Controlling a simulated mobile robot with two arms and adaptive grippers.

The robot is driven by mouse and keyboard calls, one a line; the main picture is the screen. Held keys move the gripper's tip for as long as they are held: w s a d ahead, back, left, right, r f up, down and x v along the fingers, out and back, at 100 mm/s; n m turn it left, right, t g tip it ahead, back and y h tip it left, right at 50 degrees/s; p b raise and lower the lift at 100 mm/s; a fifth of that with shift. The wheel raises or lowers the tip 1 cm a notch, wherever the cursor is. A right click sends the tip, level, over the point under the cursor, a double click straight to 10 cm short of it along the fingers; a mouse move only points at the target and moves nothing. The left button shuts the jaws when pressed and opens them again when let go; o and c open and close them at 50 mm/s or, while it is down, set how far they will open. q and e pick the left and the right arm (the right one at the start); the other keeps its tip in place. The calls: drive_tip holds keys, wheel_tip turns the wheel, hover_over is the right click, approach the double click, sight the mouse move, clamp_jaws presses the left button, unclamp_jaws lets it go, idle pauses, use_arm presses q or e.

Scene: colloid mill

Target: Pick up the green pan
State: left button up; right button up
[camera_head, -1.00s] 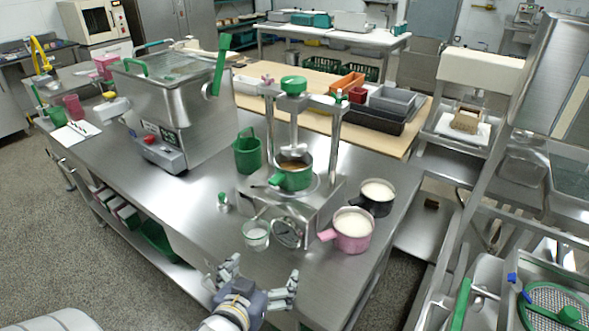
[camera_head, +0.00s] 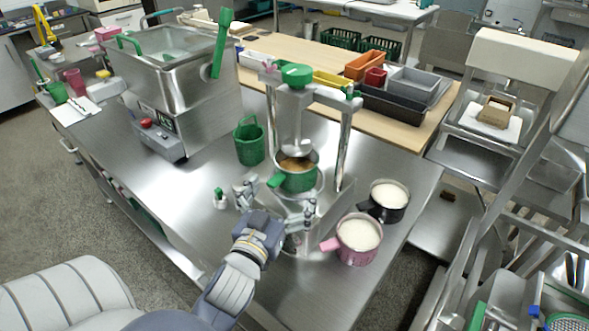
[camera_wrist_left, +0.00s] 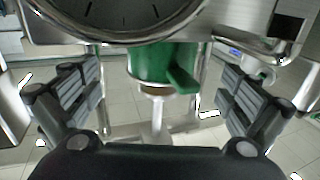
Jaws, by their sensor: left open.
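The green pan (camera_head: 298,181) sits upright on the mill stand under its steel plunger, with brown contents inside. Its short green handle points to the front left. In the left wrist view the green pan (camera_wrist_left: 150,62) is between the spread fingers, farther off, with its handle pointing at the camera. My left gripper (camera_head: 276,205) is open and empty, just in front of and below the pan, not visibly touching it. It hides part of the mill's front and the gauge, whose dial shows at the top of the left wrist view. My right gripper is in neither view.
A pink pan (camera_head: 358,236) and a black pan (camera_head: 389,197) with white contents stand right of the mill. A green bucket (camera_head: 249,143) stands to the left, and a small green-topped bottle (camera_head: 220,199) left of my gripper. The mill's posts (camera_head: 346,145) flank the pan.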

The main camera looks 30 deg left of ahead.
sight(289, 180)
use_arm(q)
drive_tip(key=shift+w+a, duration=0.15)
drive_tip(key=shift+w, duration=0.5)
drive_tip(key=shift+w+a, duration=0.1)
drive_tip(key=shift+w, duration=0.15)
drive_tip(key=p+x, duration=0.1)
drive_tip(key=x, duration=0.3)
drive_tip(key=shift+w+a+f, duration=0.1)
drive_tip(key=shift+f, duration=0.05)
drive_tip(key=shift+w, duration=0.2)
drive_tip(key=shift+s, duration=0.1)
drive_tip(key=shift+c, duration=0.6)
drive_tip(key=c, duration=1.2)
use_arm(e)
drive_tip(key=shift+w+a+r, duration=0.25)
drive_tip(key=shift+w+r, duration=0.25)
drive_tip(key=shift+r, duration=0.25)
